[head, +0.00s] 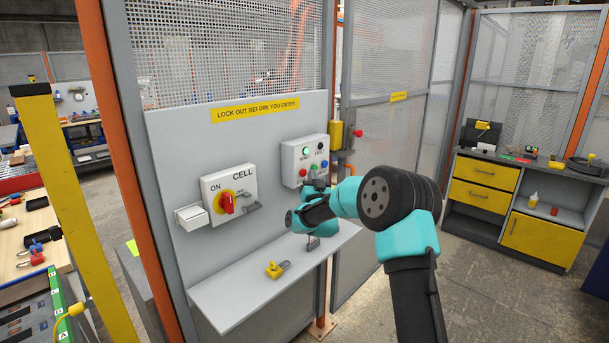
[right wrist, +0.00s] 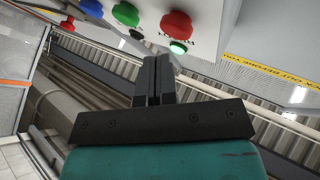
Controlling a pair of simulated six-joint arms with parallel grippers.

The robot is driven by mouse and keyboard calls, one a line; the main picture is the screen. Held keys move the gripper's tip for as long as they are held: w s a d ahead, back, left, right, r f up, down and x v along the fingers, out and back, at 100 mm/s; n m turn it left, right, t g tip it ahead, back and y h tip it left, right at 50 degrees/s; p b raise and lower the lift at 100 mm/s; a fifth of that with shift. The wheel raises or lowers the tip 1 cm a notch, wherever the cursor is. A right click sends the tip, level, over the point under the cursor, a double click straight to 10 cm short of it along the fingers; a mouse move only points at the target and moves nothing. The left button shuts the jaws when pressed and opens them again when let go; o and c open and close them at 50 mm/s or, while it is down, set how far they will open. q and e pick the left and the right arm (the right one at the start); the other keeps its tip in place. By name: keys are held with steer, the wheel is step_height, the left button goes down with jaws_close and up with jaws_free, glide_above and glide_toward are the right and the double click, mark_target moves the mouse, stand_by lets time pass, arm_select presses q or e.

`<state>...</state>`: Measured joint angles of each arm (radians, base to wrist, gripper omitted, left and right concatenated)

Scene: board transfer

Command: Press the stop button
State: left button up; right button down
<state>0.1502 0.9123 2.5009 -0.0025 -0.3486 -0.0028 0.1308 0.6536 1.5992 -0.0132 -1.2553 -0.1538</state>
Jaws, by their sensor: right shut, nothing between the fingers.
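A light grey control box (head: 296,152) on the panel carries a red button (head: 303,172), a green button (head: 313,168) and a blue button (head: 323,163). Its labels are too small to read for certain. My right gripper (head: 313,181) is shut and empty, just below the box. In the right wrist view the shut fingers (right wrist: 154,62) point at the box's button face, close to the red button (right wrist: 176,25). The green button (right wrist: 125,14) and blue button (right wrist: 92,7) are left of it. A gap seems to remain between fingertips and buttons. My left gripper is not in view.
A cell switch box with a red rotary handle (head: 226,202) is left of the control box. Below is a grey shelf (head: 235,297) with a yellow padlock (head: 274,270). A yellow post (head: 70,190) stands at the left. Mesh fencing surrounds the panel.

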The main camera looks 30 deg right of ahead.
steer(key=shift+w, duration=0.1)
stand_by(0.7)
steer(key=shift+w+a, duration=0.15)
steer(key=shift+w, duration=0.15)
steer(key=shift+w+a, duration=0.15)
steer(key=shift+w, duration=0.25)
stand_by(0.9)
steer(key=shift+s, duration=0.1)
stand_by(0.4)
steer(key=shift+s+d, duration=0.3)
steer(key=shift+s, duration=0.4)
steer(key=shift+s, duration=0.1)
steer(key=s, duration=0.1)
steer(key=s+d, duration=0.1)
steer(key=s, duration=0.2)
steer(key=shift+s+d, duration=0.25)
steer(key=shift+d, duration=0.05)
stand_by(0.7)
